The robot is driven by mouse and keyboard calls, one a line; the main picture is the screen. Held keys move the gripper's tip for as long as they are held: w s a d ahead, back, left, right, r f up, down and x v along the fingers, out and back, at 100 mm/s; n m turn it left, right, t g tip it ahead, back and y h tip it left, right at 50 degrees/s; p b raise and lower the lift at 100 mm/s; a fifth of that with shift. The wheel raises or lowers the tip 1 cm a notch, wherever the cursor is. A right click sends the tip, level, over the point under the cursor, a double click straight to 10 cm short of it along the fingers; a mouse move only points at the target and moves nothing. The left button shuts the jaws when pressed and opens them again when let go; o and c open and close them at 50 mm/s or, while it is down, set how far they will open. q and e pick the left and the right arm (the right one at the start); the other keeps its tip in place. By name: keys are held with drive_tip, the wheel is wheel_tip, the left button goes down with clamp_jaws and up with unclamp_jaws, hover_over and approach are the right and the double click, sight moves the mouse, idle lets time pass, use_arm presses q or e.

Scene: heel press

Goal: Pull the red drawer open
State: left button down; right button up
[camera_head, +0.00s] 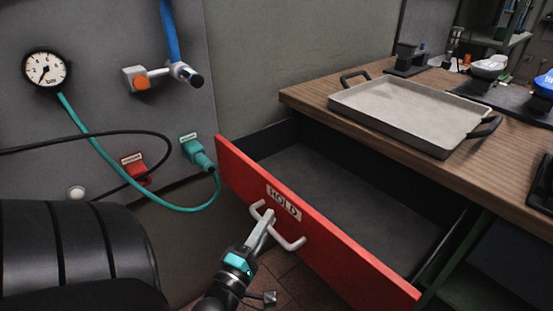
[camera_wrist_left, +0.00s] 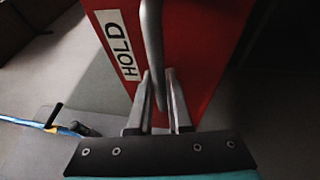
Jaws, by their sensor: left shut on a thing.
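The red drawer (camera_head: 330,240) stands pulled out from under the wooden bench, and its dark, empty inside shows. Its front bears a white label reading HOLD (camera_head: 284,203) and a pale bar handle (camera_head: 290,242). My left gripper (camera_head: 262,222) is shut on the handle. In the left wrist view the gripper's fingers (camera_wrist_left: 158,92) close around the handle bar (camera_wrist_left: 152,40) in front of the red drawer front (camera_wrist_left: 195,55). My right gripper is in neither view.
A metal tray (camera_head: 400,102) with dark handles sits on the wooden bench top (camera_head: 515,160) above the drawer. At left, a grey panel (camera_head: 95,25) carries a gauge (camera_head: 46,69), a teal hose (camera_head: 95,160) and a red connector (camera_head: 134,167). Brick-coloured floor shows below the drawer.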

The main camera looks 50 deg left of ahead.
use_arm(q)
drive_tip(key=shift+s, duration=0.25)
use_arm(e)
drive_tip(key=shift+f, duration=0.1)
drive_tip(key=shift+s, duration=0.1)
use_arm(q)
drive_tip(key=c, duration=0.8)
unclamp_jaws()
drive_tip(key=shift+c, duration=0.2)
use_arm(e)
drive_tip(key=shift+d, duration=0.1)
use_arm(q)
drive_tip(key=p+v, duration=0.1)
drive_tip(key=v, duration=1.4)
drive_tip(key=shift+p, duration=0.4)
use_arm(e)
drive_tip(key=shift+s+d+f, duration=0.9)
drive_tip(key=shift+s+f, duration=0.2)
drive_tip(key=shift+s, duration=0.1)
use_arm(q)
drive_tip(key=shift+d+f, duration=0.1)
